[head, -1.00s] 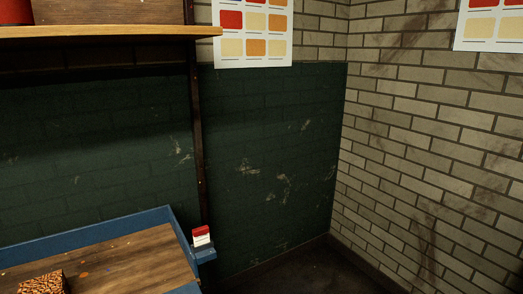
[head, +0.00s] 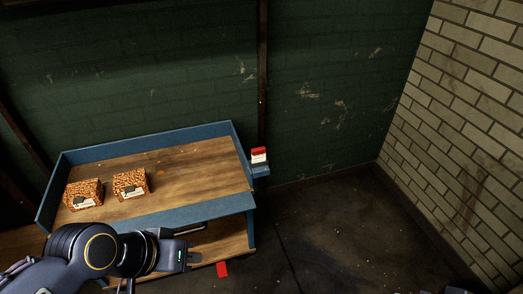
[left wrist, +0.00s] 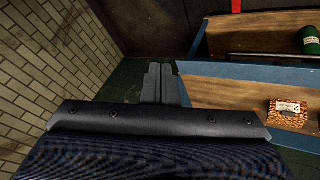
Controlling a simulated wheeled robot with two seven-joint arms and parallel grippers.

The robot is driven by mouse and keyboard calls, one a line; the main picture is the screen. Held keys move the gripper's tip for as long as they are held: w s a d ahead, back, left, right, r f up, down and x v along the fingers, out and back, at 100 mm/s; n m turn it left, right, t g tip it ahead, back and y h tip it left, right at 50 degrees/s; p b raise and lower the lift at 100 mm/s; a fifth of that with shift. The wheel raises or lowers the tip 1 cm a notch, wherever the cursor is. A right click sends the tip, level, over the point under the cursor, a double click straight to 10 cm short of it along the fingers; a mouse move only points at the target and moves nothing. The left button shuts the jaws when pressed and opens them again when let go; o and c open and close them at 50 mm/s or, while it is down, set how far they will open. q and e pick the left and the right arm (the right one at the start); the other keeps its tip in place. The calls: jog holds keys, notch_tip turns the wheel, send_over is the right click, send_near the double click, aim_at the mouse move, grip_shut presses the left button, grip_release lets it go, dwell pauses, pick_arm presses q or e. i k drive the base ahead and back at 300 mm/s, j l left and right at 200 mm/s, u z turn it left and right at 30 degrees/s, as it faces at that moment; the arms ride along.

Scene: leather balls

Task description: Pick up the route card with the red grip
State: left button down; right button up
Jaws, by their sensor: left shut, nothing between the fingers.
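The route card with the red grip (head: 259,154) stands in a small blue holder (head: 261,170) at the right end of the bench. Its top is red and its lower part white. My left gripper (head: 188,256) is in front of the bench, below and left of the card, apart from it. In the left wrist view its fingers (left wrist: 161,83) are together and hold nothing. The card cannot be made out in the left wrist view.
The blue-rimmed wooden bench (head: 200,175) bears two brown patterned boxes (head: 84,195) (head: 130,184). A red piece (head: 222,269) lies low in front of the bench. A green cylinder (left wrist: 311,41) shows in the left wrist view. Floor right of the bench is clear.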

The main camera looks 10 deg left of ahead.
aim_at(258, 155)
jog(key=u, duration=0.2)
jog(key=i+l+u, duration=0.7)
jog(key=l+u, duration=0.15)
jog(key=i+l, duration=0.15)
jog(key=l, duration=0.2)
jog(key=i+l, duration=0.2)
jog(key=l, duration=0.15)
jog(key=i+l+u, duration=0.1)
jog(key=l, duration=0.3)
jog(key=i+l, duration=0.2)
jog(key=l, duration=0.15)
